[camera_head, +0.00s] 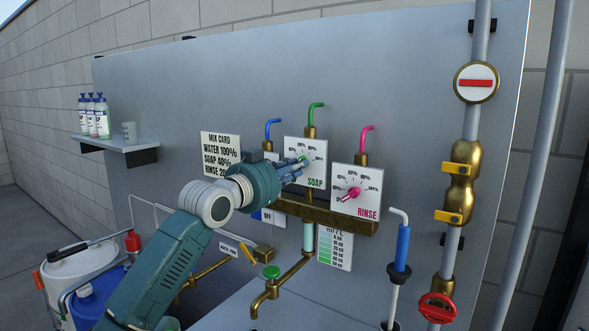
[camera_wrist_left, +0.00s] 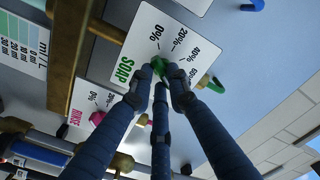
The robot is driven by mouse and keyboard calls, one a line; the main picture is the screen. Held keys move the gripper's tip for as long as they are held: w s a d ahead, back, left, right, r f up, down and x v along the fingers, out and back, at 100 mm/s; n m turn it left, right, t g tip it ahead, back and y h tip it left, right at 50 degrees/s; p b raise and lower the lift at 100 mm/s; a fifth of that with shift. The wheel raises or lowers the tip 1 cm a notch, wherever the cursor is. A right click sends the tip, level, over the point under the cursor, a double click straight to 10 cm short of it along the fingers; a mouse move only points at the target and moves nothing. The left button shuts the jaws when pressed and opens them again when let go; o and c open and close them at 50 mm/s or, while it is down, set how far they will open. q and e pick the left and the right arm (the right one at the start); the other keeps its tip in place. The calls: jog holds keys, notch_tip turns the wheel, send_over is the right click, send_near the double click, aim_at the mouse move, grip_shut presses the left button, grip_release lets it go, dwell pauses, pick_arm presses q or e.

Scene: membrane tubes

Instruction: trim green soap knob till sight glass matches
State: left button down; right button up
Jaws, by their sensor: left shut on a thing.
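My left gripper (camera_head: 298,168) reaches in front of the white SOAP dial plate (camera_head: 318,150). In the left wrist view its dark blue fingers (camera_wrist_left: 160,78) are closed around the green soap knob (camera_wrist_left: 159,66). Fingers hide most of the knob, so its pointer setting cannot be read. Marks for 0%, 20%, 40% and more show on the plate (camera_wrist_left: 150,45). The sight glass (camera_head: 308,238) is a pale bluish-green tube below the brass manifold. A shade card (camera_head: 335,249) marked ml/L hangs right of it, with pale to darker green bands. My right gripper is not in view.
The mix card (camera_head: 220,150) reads water 100%, soap 40%; its rinse line is partly covered. The RINSE dial with pink knob (camera_head: 352,193) sits close to the right. A brass manifold (camera_head: 340,217) runs below, with a tap (camera_head: 270,285) lower. Bottles (camera_head: 95,117) stand on a left shelf.

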pick_arm(q)
jog(key=c, duration=1.7)
grip_release()
jog(key=shift+o, duration=0.2)
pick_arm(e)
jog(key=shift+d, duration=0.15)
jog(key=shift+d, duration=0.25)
pick_arm(q)
jog(key=v, duration=1.2)
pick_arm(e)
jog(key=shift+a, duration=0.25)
